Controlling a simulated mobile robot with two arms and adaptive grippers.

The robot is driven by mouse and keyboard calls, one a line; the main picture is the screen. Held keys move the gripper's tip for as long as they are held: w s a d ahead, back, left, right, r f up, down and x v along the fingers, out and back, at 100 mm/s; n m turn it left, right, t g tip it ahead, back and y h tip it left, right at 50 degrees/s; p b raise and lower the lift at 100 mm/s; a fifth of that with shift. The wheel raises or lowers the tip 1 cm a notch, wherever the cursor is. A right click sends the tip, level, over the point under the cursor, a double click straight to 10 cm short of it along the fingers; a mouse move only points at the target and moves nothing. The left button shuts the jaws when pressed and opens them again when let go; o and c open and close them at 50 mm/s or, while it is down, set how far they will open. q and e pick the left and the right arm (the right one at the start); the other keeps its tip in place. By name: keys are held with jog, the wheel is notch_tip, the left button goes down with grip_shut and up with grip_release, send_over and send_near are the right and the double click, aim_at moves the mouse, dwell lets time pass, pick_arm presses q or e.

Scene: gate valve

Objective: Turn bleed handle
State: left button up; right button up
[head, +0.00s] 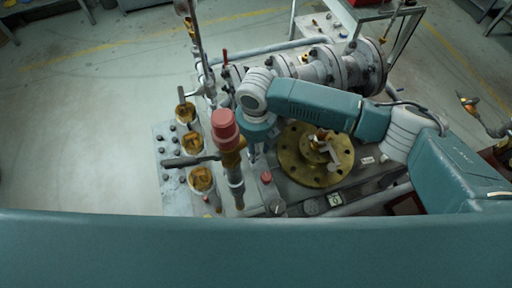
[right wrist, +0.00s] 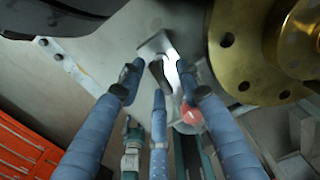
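My right arm reaches in from the right in the head view, over the valve assembly. Its gripper (head: 254,152) points down between the red-capped brass post and the brass flange. In the right wrist view the blue fingers of this gripper (right wrist: 152,82) are spread apart. A shiny metal lever-like piece (right wrist: 162,48) shows just beyond and between the fingertips. It may be the bleed handle; I cannot tell whether the fingers touch it. A round red knob (right wrist: 190,117) shows near the right finger. My left gripper is in neither view.
The brass flange (head: 292,169) is close to the right of the gripper. The red-capped post (head: 224,124) and a dark lever (head: 186,161) stand to its left. Flanged grey pipe (head: 327,66) lies behind. Several brass fittings (head: 192,143) line the left side. Open floor (head: 75,130) lies left.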

notch_tip(320, 180, up, 12)
dwell(0.6)
dwell(0.5)
